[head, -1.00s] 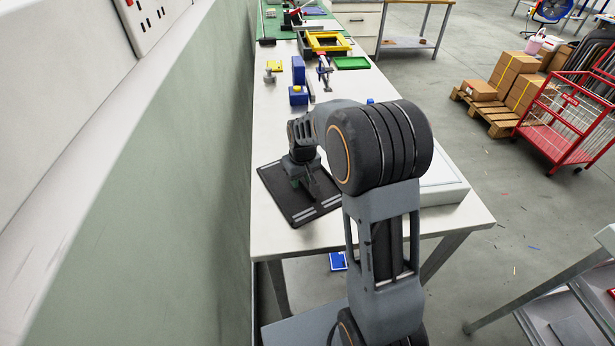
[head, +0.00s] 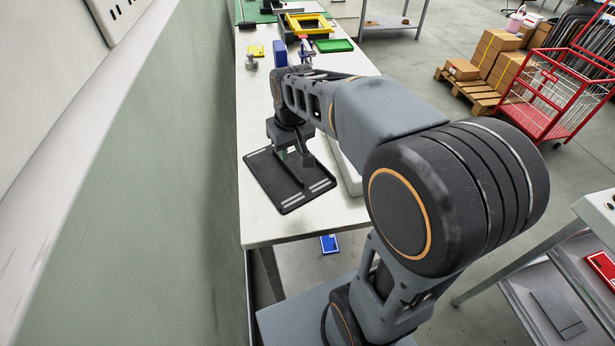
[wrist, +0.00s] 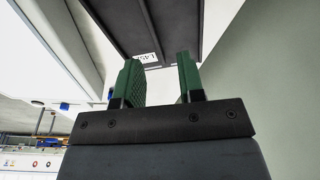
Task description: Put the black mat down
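The black mat (head: 262,172) lies flat on the white bench near its front end, close to the wall. It has a raised rib along its middle and pale stripes at its near edge. My gripper (head: 298,156) is over the mat. In the wrist view my gripper (wrist: 160,70) has its two green-padded fingers apart, with nothing visible between them. The mat (wrist: 187,25) shows beyond the fingertips, with a small white label at its edge. The exact gap between fingertips and mat is hard to judge.
The white bench (head: 268,226) runs along the green wall (head: 150,220). A white box (head: 346,172) is right of the mat, partly behind my arm. Farther back are a blue block (head: 280,52), a green tray (head: 334,45) and a yellow frame (head: 308,22). A red cart (head: 535,110) stands right.

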